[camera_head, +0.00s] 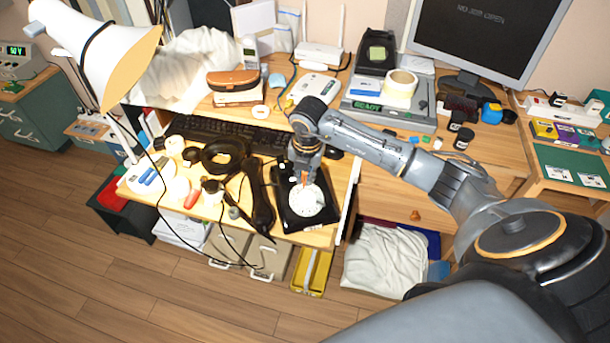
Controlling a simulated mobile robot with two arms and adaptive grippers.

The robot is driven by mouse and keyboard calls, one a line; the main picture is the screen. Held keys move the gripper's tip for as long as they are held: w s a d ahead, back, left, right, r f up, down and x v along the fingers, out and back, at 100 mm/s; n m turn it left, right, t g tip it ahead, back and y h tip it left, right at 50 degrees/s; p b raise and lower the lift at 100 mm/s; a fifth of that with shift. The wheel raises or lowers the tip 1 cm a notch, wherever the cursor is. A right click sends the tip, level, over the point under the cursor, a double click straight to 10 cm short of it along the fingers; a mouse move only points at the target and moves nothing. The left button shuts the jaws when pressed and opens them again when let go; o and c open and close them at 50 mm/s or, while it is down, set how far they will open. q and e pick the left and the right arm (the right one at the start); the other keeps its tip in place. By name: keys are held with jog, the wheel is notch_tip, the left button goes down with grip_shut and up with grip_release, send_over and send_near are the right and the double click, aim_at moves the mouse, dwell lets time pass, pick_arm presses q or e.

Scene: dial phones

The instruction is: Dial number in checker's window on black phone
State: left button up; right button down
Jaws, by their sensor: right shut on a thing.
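The black phone (287,212) lies on the pulled-out wooden shelf, with a round white dial (308,203) on top. My right gripper (304,180) points down over the upper part of the dial. It is shut on a small thin orange thing whose tip is at or just above the dial; I cannot tell if it touches. A grey device (388,119) on the desk has a small window with green letters that seem to read READY. I cannot make out a number in it. My left gripper is not in view.
A keyboard (225,132) lies behind the phone. A long black thing (262,207), black cables and small parts crowd the shelf to the left. A white lamp (100,45) hangs over the left side. A monitor (485,35) stands at the back right.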

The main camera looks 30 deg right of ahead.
jog(key=shift+w+f+b, duration=0.25)
jog(key=shift+f+b, duration=0.15)
jog(key=shift+f, duration=0.1)
dwell(0.7)
jog(key=shift+s+d, duration=0.1)
jog(key=shift+d, duration=0.1)
jog(key=shift+s+d, duration=0.2)
jog(key=shift+d, duration=0.25)
dwell(0.3)
jog(key=shift+s+d+f, duration=0.2)
jog(key=shift+s+d, duration=0.2)
jog(key=shift+s, duration=0.1)
